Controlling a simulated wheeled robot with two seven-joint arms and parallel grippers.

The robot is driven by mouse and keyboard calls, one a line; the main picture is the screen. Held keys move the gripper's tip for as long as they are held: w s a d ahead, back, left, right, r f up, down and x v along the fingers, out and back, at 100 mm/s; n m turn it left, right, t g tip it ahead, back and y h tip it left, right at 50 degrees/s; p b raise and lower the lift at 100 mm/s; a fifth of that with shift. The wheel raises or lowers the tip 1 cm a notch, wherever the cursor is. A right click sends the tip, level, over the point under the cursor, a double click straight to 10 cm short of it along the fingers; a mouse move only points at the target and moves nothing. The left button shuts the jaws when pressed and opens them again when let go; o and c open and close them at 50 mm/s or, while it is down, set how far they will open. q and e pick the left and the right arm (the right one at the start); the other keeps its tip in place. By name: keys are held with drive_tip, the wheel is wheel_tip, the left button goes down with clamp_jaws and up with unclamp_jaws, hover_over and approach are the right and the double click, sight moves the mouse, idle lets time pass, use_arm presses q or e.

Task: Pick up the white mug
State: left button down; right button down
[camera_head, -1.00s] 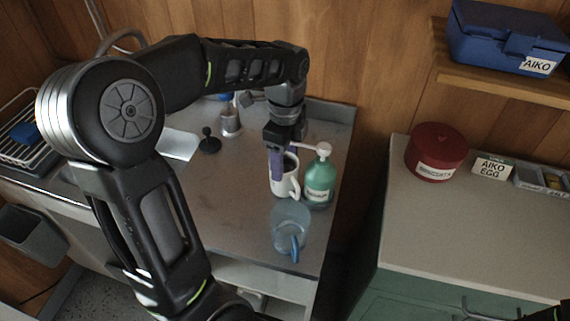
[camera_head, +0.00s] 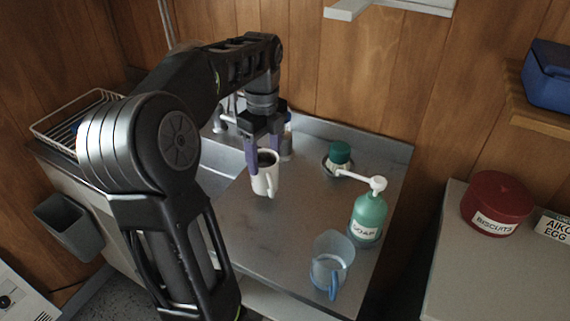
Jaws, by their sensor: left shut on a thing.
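The white mug (camera_head: 266,180) is in the middle of the head view, upright, with dark contents or a dark inside showing at its top. My left gripper (camera_head: 264,152) comes down on it from above, its purple fingers at the mug's rim. It is shut on the mug. The mug's handle points to the lower right. I cannot tell for sure how far the mug is above the steel counter (camera_head: 290,225). My right gripper is not in view.
A green soap bottle (camera_head: 368,218) with a white pump and a clear jug (camera_head: 331,262) with a blue handle stand to the right. A green-topped item (camera_head: 340,153) is behind. A sink (camera_head: 222,158) lies left. A red biscuits tin (camera_head: 497,203) stands on the right cabinet.

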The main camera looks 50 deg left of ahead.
use_arm(q)
drive_tip(key=shift+s+a, duration=0.1)
drive_tip(key=shift+a, duration=0.2)
drive_tip(key=shift+r, duration=0.1)
idle(0.3)
